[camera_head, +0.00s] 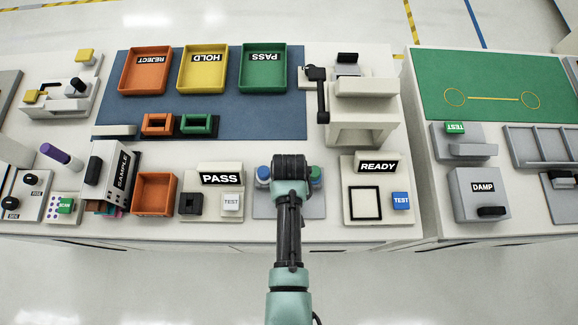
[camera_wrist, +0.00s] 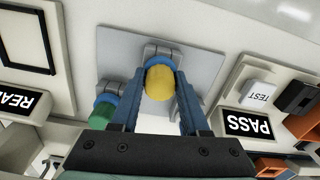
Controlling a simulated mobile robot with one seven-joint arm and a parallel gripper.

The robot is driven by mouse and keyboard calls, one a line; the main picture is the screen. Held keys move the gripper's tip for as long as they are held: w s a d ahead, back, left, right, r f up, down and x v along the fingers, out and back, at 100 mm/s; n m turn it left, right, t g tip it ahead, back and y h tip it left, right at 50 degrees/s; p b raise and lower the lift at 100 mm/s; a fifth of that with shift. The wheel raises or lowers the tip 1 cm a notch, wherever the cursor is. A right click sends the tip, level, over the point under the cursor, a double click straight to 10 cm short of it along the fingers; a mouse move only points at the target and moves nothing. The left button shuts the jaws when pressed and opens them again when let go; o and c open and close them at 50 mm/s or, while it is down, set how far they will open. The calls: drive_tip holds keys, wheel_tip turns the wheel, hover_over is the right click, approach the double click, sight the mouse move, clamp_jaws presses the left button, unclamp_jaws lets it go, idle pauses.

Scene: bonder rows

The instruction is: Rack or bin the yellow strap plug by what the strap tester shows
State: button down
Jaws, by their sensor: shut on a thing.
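My gripper (camera_wrist: 158,100) is shut on the yellow strap plug (camera_wrist: 160,85), which has a blue collar. The plug is at a grey holder on a grey plate (camera_wrist: 190,55); I cannot tell whether it is seated or just clear. My gripper (camera_head: 290,170) hides the plug in the head view. A green plug (camera_wrist: 102,112) with a blue collar sits beside it. One tester display (camera_head: 221,178) reads PASS, with a white TEST button (camera_head: 231,202) and dark socket block (camera_head: 190,204). Another display (camera_head: 378,167) reads READY, with a blue TEST button (camera_head: 401,200).
REJECT (camera_head: 127,91), HOLD (camera_head: 185,90) and PASS (camera_head: 245,88) trays stand empty on the blue mat (camera_head: 270,115). Orange (camera_head: 145,124) and green (camera_head: 186,124) frames lie in front of them. An orange bin (camera_head: 155,211) stands left of the PASS display. A tall lever press (camera_head: 365,125) stands back right.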

drive_tip(key=shift+f, duration=0.1)
drive_tip(key=shift+c, duration=1.6)
unclamp_jaws()
wheel_tip(320, 180, up, 13)
drive_tip(key=b, duration=0.1)
idle(0.5)
